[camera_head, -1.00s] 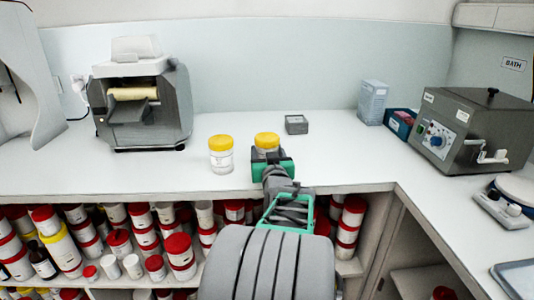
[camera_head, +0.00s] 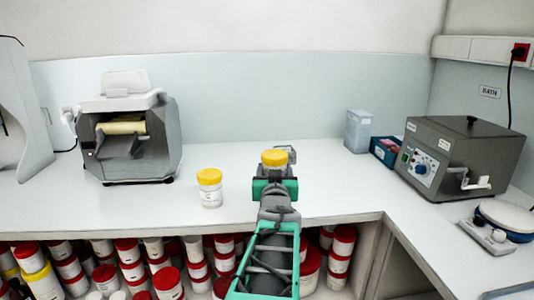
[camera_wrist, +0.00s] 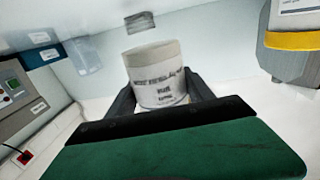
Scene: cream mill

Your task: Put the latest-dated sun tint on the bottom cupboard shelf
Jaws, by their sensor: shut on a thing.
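My gripper (camera_head: 274,178) is shut on a yellow-lidded jar (camera_head: 273,158), seen above the white counter (camera_head: 330,195). In the wrist view this jar (camera_wrist: 157,80) sits between the fingers; its printed label is blurred and I cannot read a date. A second yellow-lidded white jar (camera_head: 210,190) stands upright on the counter to the left of my gripper. It also shows at the right edge of the wrist view (camera_wrist: 292,40), cut off. Open shelves under the counter hold many red-lidded jars (camera_head: 168,280); their lower part is out of view.
A grey mill (camera_head: 130,140) stands at the back left. A dark grey bath (camera_head: 465,155) stands at the right, with a blue box (camera_head: 385,150) and a pale box (camera_head: 358,130) beside it. A small scale (camera_head: 490,237) sits at the right. The counter's middle is mostly clear.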

